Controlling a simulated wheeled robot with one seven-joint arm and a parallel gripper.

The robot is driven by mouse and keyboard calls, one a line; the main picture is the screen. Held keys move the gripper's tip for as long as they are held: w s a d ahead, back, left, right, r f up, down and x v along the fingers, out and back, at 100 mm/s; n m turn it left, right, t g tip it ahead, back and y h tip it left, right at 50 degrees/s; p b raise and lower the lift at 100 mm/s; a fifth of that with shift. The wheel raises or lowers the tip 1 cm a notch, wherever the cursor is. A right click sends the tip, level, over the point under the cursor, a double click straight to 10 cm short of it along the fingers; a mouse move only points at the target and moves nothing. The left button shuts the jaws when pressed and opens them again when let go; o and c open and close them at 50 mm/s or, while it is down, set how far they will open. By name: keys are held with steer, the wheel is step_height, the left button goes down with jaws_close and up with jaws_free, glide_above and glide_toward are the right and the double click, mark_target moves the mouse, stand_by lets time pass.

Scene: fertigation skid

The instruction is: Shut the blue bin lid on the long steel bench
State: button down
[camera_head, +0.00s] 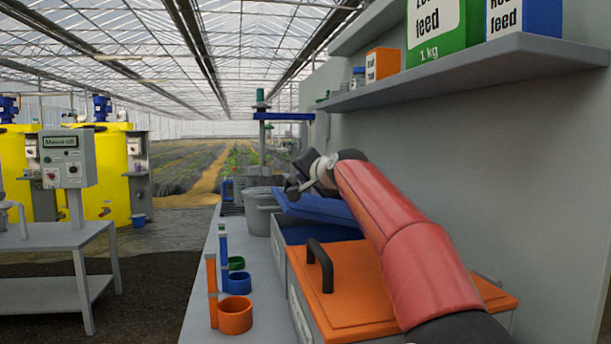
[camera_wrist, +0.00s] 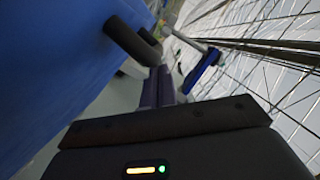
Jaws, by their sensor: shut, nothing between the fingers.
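The blue bin lid (camera_head: 318,207) is tilted up a little over its bin on the long steel bench (camera_head: 207,310). A dark gap shows between the lid and the blue bin (camera_head: 300,234) beneath it. In the wrist view the blue lid (camera_wrist: 50,70) fills the left side, with its dark handle (camera_wrist: 132,40) near the fingers. My gripper (camera_head: 300,188) is at the lid's far upper side, partly hidden behind my red arm. In the wrist view my gripper (camera_wrist: 158,85) is shut and empty, close beside the lid. I cannot tell whether it touches the lid.
An orange lid (camera_head: 350,280) with a black handle lies closed on the nearer bin. Orange, blue and green cup holders (camera_head: 235,315) stand along the bench's left edge. A grey bucket (camera_head: 262,215) stands beyond. A shelf (camera_head: 480,70) with boxes overhangs at right.

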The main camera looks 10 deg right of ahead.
steer(key=f+n+b, duration=0.1)
steer(key=a+f+b, duration=0.1)
steer(key=f, duration=0.1)
steer(key=a+f+n, duration=0.1)
steer(key=f, duration=0.1)
steer(key=shift+a+f+n+h+b, duration=0.25)
steer(key=shift+n+h+b, duration=0.05)
steer(key=shift+h+b, duration=0.1)
steer(key=shift+f+n+g, duration=0.3)
steer(key=shift+f+n, duration=0.1)
